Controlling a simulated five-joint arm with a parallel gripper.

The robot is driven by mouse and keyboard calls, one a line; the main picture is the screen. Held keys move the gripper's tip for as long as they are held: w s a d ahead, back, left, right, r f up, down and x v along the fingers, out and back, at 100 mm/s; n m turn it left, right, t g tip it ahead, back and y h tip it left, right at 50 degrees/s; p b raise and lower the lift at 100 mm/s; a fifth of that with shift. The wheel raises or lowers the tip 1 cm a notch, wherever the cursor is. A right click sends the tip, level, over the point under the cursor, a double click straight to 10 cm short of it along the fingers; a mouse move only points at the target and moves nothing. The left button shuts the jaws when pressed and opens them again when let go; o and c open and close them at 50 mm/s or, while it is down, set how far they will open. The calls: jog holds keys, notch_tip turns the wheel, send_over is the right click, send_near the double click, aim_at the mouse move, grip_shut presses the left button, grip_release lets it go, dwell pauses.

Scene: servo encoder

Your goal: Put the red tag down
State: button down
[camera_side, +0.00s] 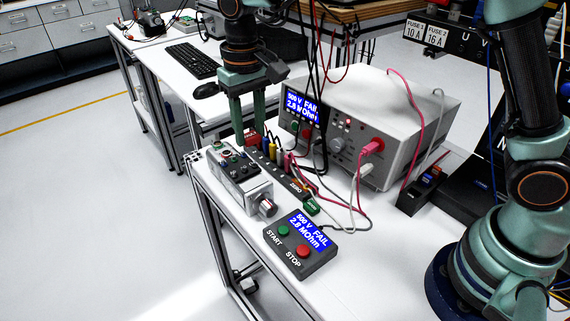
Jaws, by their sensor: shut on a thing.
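My gripper (249,128) hangs down from the top of the picture, its two green fingers pointing at the bench. It is shut on the red tag (253,138), a small red piece at the fingertips. The tag is low, beside the back end of a dark strip with coloured plugs (276,160). I cannot tell whether the tag touches the bench or the strip. The fingers hide part of it.
A grey box with a knob (245,190) stands in front of my gripper. A tester with a blue "FAIL" display (410,110) stands to the right, with red and white leads. A START/STOP pad (300,245) lies nearer. The bench front (370,285) is clear.

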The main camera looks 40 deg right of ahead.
aim_at(255, 183)
notch_tip(255, 183, down, 11)
jog(key=shift+r, duration=0.1)
dwell(0.3)
jog(key=shift+f, duration=0.2)
jog(key=shift+c, duration=2.3)
grip_release()
